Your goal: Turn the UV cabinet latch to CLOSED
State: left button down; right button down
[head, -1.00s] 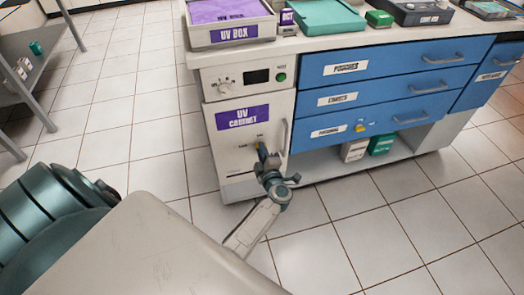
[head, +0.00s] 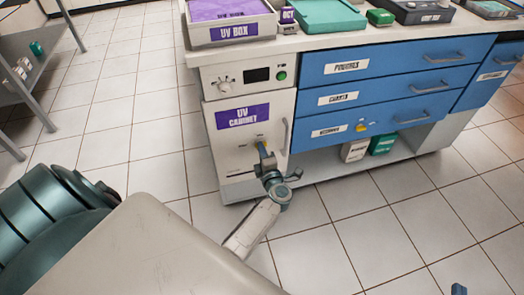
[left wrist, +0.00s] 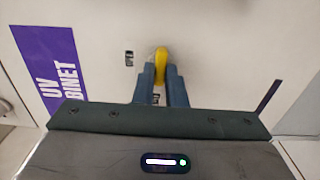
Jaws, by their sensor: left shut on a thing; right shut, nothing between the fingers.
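The white UV cabinet (head: 228,165) has a purple "UV CABINET" label, also partly visible in the left wrist view (left wrist: 46,68). Its yellow latch (left wrist: 161,62) shows between my left fingertips. My left gripper (head: 263,150) is shut on the latch at the cabinet's front, and its blue fingers also show in the left wrist view (left wrist: 161,82). The fingers hide part of the latch. Of my right gripper (head: 458,289), only a blue tip shows at the bottom edge, apart from the cabinet.
The cabinet's grey handle (head: 285,137) stands close to the right of my left gripper. Blue drawers (head: 350,95) with handles are further right, above an open shelf with small boxes (head: 354,150). A grey rack (head: 30,65) stands at left. The tiled floor in front is mostly clear.

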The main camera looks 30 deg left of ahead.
pick_arm(q)
jog(key=c, duration=1.5)
grip_release()
